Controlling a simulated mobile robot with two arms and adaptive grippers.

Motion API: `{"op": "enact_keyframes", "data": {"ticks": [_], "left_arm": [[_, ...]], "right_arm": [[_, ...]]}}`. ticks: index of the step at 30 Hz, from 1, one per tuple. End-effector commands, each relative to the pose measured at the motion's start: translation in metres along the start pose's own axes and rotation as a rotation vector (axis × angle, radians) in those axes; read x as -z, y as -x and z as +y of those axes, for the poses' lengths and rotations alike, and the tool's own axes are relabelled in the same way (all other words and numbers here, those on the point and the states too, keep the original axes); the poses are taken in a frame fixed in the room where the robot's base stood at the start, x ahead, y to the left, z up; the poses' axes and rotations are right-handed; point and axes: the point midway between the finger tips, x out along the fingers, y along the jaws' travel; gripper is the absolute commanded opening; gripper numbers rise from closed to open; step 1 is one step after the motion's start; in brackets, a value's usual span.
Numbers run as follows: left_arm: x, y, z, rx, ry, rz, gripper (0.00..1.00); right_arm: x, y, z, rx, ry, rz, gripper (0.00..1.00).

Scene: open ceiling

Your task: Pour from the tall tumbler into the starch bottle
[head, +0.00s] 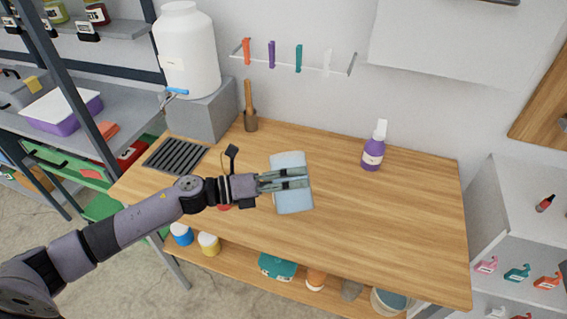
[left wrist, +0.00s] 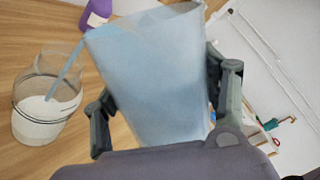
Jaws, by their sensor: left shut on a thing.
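My left gripper (head: 307,178) is shut on the pale blue tall tumbler (head: 293,199) and holds it tilted above the table. In the left wrist view the tumbler (left wrist: 150,80) fills the middle between the fingers (left wrist: 160,125). A thin blue streak (left wrist: 66,72) runs from its rim to a clear open bottle (left wrist: 40,125) with whitish contents, which stands on the wood at the left. In the head view I cannot make out this bottle. A purple bottle with a white top (head: 373,152) stands at the back right; I cannot read a starch label on either bottle.
The wooden table (head: 400,225) is clear to the right. A dark grate (head: 175,155), a holder with a wooden handle (head: 250,115) and a white drum on a grey block (head: 210,107) are at the left. A rail with coloured clips (head: 320,68) is on the wall.

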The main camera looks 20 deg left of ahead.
Motion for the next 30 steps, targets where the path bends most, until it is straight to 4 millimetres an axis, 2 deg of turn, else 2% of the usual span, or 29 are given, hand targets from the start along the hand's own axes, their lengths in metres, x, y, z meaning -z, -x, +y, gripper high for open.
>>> {"op": "enact_keyframes", "data": {"ticks": [30], "left_arm": [[-0.0012, -0.0004, -0.0003, 0.002, 0.074, 0.007, 0.2]], "right_arm": [[0.0004, 0.0083, 0.0006, -0.001, 0.001, -0.001, 0.59]]}}
